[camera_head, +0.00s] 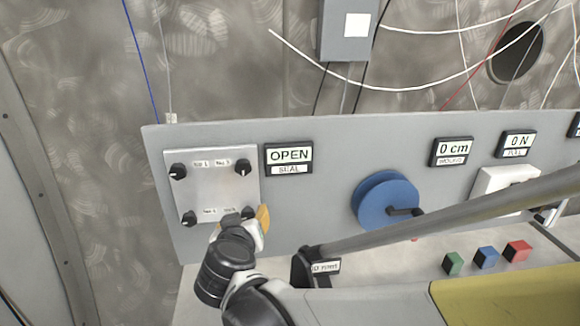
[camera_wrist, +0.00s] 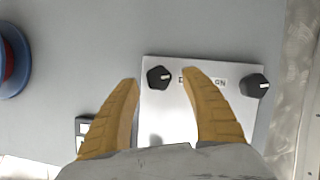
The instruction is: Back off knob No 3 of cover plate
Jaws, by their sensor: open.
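The grey cover plate (camera_head: 215,186) is on the panel's left end, with a black knob at each corner. Its labels are too small to read surely, so I cannot confirm which knob is No 3. My gripper (camera_head: 256,219) is at the lower right knob (camera_head: 247,211), which it partly hides. In the wrist view, turned about upside down, this knob (camera_wrist: 159,78) shows between the open yellow fingertips (camera_wrist: 162,75), with gaps at both sides. The lower left knob (camera_head: 188,218) also shows in the wrist view (camera_wrist: 254,85). The upper left (camera_head: 178,171) and upper right (camera_head: 242,167) knobs are in place.
The sign (camera_head: 289,157) right of the plate reads OPEN, SEAL. A blue reel (camera_head: 386,202) with a crank stands farther right. Green (camera_head: 453,263), blue (camera_head: 486,257) and red (camera_head: 518,251) blocks sit on the bench. My arm crosses in front of the panel's lower right.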

